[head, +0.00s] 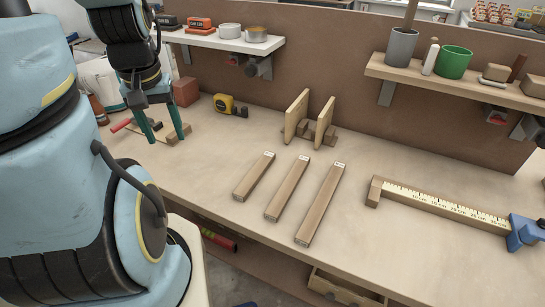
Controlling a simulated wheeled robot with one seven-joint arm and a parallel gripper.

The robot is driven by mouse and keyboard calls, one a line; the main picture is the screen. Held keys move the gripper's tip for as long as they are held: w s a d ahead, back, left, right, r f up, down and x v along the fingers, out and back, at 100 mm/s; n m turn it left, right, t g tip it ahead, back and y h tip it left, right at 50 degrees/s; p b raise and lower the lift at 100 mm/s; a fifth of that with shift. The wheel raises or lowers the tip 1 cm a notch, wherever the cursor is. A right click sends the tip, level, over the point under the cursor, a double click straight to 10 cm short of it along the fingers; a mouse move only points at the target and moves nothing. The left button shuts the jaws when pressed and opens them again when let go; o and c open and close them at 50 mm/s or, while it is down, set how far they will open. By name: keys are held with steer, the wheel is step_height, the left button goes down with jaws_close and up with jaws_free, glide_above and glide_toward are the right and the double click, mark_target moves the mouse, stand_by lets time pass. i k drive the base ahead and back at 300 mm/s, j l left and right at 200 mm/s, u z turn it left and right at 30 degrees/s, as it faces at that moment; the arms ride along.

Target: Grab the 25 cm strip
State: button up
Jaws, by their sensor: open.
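Three wooden strips lie side by side on the workbench: a short one (254,177), a middle one (287,189) and a long one (320,204). Each has a small white label at its far end, too small to read, so I cannot tell which is 25 cm. A measuring board (435,204) with a yellow scale, a wooden stop at its left end and a blue slider (522,232) lies to their right. My gripper (167,137) is open and empty, pointing down at the back left, well apart from the strips.
Near my gripper are a red-handled tool (122,125), a red block (186,91) and a yellow tape measure (224,103). A wooden rack with two upright boards (296,116) stands behind the strips. Shelves (455,83) hang above the back. Bench around the strips is clear.

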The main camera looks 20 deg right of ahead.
mark_target(276, 207)
steer(key=u, duration=0.35)
steer(key=k+l+u, duration=0.1)
steer(key=u, duration=0.25)
steer(key=k+u, duration=0.1)
steer(key=u, duration=0.25)
steer(key=k+u, duration=0.3)
steer(key=k, duration=0.25)
steer(key=k+u, duration=0.3)
steer(key=k, duration=0.2)
steer(key=k+j, duration=0.15)
steer(key=k, duration=0.15)
